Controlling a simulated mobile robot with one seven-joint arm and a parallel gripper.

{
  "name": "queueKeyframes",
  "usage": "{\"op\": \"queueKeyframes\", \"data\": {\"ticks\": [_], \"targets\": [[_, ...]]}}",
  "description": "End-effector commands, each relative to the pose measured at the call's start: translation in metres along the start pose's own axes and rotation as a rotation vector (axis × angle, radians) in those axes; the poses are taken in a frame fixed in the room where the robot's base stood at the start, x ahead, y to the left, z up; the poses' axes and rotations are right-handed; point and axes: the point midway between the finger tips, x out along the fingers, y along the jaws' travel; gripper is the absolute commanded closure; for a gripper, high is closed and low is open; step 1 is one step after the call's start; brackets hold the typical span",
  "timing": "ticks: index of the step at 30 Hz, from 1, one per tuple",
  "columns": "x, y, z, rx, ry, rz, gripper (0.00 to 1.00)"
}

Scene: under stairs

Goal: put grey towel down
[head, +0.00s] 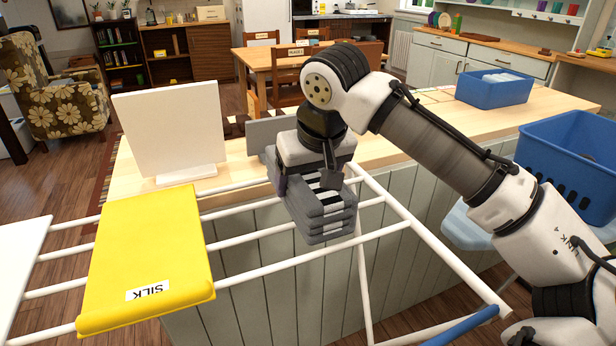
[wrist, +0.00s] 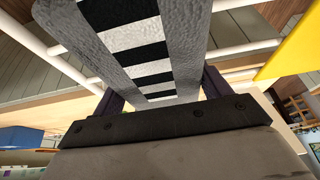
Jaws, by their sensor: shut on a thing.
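The grey towel (head: 325,222) is folded in a thick stack with black and white stripes. My gripper (head: 308,180) is shut on it from above in the head view. The towel is at the right part of the white drying rack (head: 270,268), over its bars; I cannot tell whether it touches them. In the wrist view the towel's striped face (wrist: 188,35) lies between the two dark fingers of my gripper (wrist: 160,95), with white bars behind it. My wrist hides part of the towel's top in the head view.
A yellow cloth labelled SILK (head: 150,250) lies over the rack to the left, and a white one (head: 18,265) beyond it. A white board (head: 172,130) stands on the wooden counter (head: 420,128). A blue tub (head: 495,92) and a blue basket (head: 565,160) are at the right.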

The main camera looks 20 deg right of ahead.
Motion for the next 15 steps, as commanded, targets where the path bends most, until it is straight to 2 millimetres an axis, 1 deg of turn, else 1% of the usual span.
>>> {"op": "queueKeyframes", "data": {"ticks": [6, 9, 10, 14, 15], "targets": [[-0.0003, -0.0002, -0.0004, 0.0, 0.001, 0.0, 0.65], [0.0026, -0.0003, 0.0007, -0.001, 0.002, 0.0, 0.65], [0.0018, -0.0002, 0.0005, -0.001, 0.001, 0.001, 0.2], [0.0015, -0.0001, 0.0004, -0.001, 0.001, 0.001, 0.03], [0.0015, -0.0001, 0.0004, -0.001, 0.001, 0.001, 0.02]]}}
